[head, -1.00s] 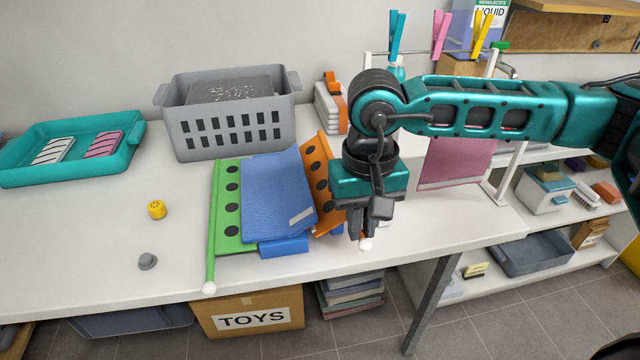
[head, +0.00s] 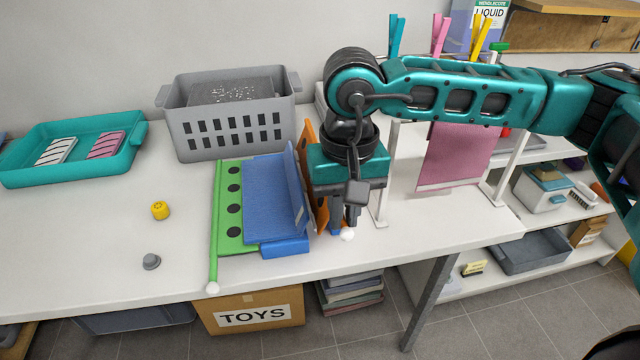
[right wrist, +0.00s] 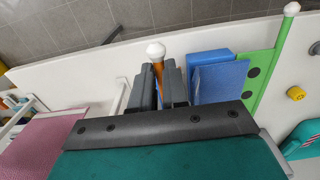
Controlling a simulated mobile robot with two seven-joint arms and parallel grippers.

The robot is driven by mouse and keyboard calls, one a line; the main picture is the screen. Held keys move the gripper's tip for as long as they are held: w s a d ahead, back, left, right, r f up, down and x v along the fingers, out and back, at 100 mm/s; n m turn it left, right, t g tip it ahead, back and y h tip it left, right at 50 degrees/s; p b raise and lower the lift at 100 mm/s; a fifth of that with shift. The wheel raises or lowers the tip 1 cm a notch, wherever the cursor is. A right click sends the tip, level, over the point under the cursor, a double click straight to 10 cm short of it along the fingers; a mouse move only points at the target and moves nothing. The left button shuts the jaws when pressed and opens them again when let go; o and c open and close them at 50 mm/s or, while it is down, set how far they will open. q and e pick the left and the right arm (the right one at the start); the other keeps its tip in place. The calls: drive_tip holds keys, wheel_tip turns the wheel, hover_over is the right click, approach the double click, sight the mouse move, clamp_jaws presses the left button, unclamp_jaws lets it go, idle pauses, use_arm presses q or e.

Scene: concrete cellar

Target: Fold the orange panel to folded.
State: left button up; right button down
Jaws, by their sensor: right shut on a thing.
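The orange panel (head: 309,135) is the right wing of a folding board. It stands steeply raised, mostly hidden behind my right gripper and a blue cloth. My right gripper (head: 343,226) is shut on the panel's orange rod, near its white knob (head: 347,235). In the right wrist view the rod (right wrist: 158,72) sits between the fingers of my right gripper (right wrist: 160,88). The blue cloth (head: 266,195) lies on the board, its right part bent up along the orange panel. The green panel (head: 229,235) lies flat on the left. My left gripper is not in view.
A grey basket (head: 230,140) stands behind the board, a teal tray (head: 125,172) at the back left. A yellow piece (head: 160,211) and a grey knob (head: 151,261) lie left of the board. A rack with a pink cloth (head: 455,158) stands to the right.

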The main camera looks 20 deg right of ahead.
drive_tip(key=shift+a, duration=0.15)
drive_tip(key=shift+w+a+r, duration=0.15)
drive_tip(key=shift+a+r, duration=0.1)
drive_tip(key=shift+a, duration=0.2)
drive_tip(key=shift+w+a+r, duration=0.1)
drive_tip(key=shift+a+r, duration=0.15)
drive_tip(key=shift+a, duration=0.2)
drive_tip(key=shift+a, duration=0.1)
drive_tip(key=shift+w+a+r, duration=0.1)
drive_tip(key=shift+w+a, duration=0.05)
drive_tip(key=shift+a, duration=0.35)
drive_tip(key=shift+w+a+r, duration=0.1)
drive_tip(key=shift+w+a, duration=0.05)
drive_tip(key=shift+a, duration=0.35)
drive_tip(key=shift+a, duration=0.1)
